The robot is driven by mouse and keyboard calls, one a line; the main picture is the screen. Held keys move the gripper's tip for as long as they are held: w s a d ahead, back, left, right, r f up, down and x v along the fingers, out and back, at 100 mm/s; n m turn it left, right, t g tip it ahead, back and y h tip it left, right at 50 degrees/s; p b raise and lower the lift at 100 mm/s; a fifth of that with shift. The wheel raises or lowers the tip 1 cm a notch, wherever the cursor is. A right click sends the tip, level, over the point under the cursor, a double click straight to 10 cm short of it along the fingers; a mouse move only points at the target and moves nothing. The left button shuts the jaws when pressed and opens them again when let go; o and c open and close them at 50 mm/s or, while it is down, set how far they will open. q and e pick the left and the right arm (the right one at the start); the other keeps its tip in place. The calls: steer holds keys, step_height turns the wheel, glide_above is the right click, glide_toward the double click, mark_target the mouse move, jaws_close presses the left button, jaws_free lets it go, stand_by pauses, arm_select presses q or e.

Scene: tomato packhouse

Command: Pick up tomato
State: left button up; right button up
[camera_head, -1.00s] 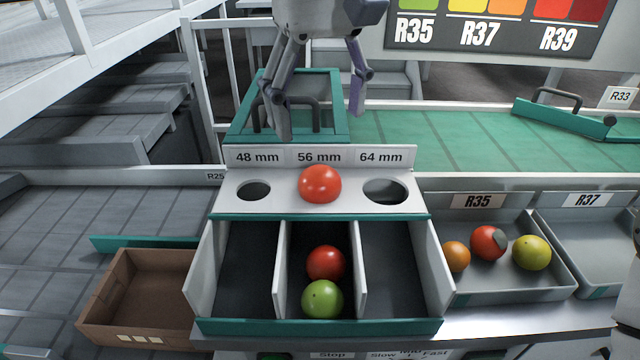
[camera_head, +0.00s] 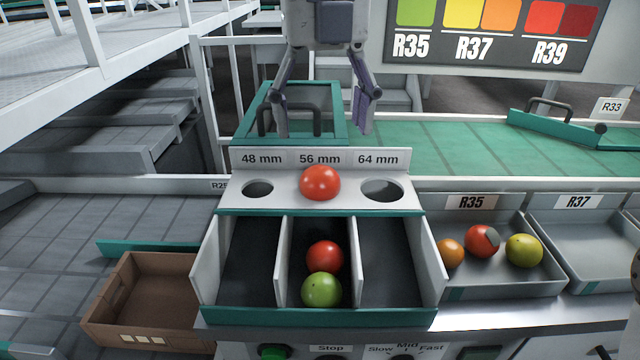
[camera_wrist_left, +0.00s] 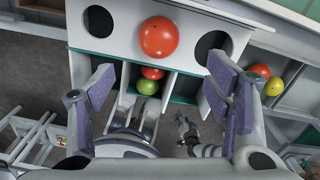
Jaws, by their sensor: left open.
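A red tomato (camera_head: 320,183) sits on the 56 mm hole of the sizing board (camera_head: 290,200); it also shows in the left wrist view (camera_wrist_left: 159,37). My left gripper (camera_head: 322,125) is open and empty, above and behind that tomato, fingers pointing down and spread wide. In the left wrist view its two purple-padded fingers (camera_wrist_left: 162,88) stand apart, with the tomato beyond them. Another red tomato (camera_head: 324,257) and a green tomato (camera_head: 321,289) lie in the middle compartment below the board. My right gripper is not seen.
The 48 mm (camera_head: 258,189) and 64 mm (camera_head: 382,190) holes and the two outer compartments are empty. The R35 tray (camera_head: 500,289) holds an orange, a red and a yellow tomato. The R37 tray (camera_head: 590,255) is empty. A brown box (camera_head: 140,335) stands left. A green-framed stand (camera_head: 243,128) is behind.

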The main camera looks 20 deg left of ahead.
mark_target(319, 169)
arm_select(q)
steer(key=f, duration=0.9)
steer(key=shift+w+a, duration=0.35)
steer(key=c, duration=0.9)
